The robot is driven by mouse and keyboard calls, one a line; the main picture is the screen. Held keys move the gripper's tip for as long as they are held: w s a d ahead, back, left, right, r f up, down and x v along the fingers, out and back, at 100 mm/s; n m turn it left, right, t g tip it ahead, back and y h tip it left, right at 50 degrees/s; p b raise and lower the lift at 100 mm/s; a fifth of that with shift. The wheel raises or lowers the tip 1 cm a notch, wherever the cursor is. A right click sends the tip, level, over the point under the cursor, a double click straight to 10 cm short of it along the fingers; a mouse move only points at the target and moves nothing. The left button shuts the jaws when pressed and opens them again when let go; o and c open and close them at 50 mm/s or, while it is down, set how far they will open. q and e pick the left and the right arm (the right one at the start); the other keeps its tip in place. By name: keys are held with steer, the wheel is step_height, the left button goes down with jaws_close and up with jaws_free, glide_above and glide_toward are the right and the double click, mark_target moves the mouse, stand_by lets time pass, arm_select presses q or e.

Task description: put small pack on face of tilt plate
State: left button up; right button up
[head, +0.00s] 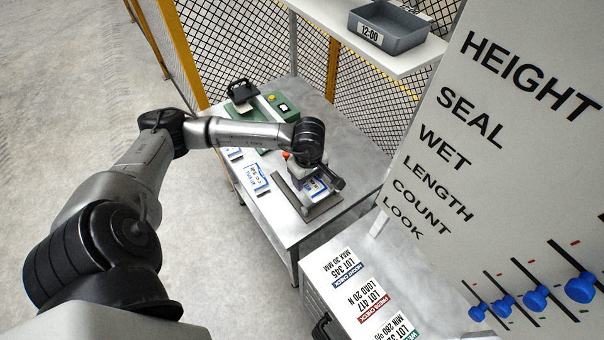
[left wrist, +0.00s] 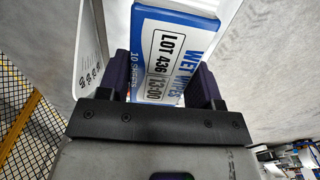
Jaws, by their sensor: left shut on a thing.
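My left gripper (head: 322,178) is over the near right part of the steel table. In the left wrist view, it is shut on a small pack (left wrist: 175,50), white and blue, marked WET WIPES, LOT 436, 13:00. The pack sits between the two dark fingers. In the head view the pack (head: 316,188) shows partly below the gripper, over a grey metal plate (head: 296,204) with raised edges, which seems to be the tilt plate. The gripper hides part of the plate. I cannot tell whether the pack touches it. My right gripper is not in view.
Other white and blue packs or cards (head: 256,178) lie at the table's (head: 345,140) left edge. A green device (head: 270,110) stands behind. A grey bin (head: 388,28) marked 12:00 is on a shelf above. A lettered board (head: 480,130) with blue sliders rises at right, near printed cards (head: 345,270).

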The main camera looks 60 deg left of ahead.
arm_select(q)
steer(key=w+a+f, duration=0.1)
steer(key=a+f, duration=0.1)
steer(key=a, duration=0.1)
steer(key=a+f, duration=0.2)
steer(key=a, duration=0.1)
steer(key=w+a+f, duration=0.1)
steer(key=a+f, duration=0.1)
steer(key=a, duration=0.1)
steer(key=shift+w+a+f, duration=0.15)
steer(key=shift+w, duration=0.2)
steer(key=shift+f+b, duration=0.3)
steer(key=shift+f, duration=1.65)
steer(key=shift+f, duration=0.15)
steer(key=o, duration=0.9)
steer(key=shift+o, duration=0.2)
step_height(320, 180, up, 12)
steer(key=shift+p, duration=0.35)
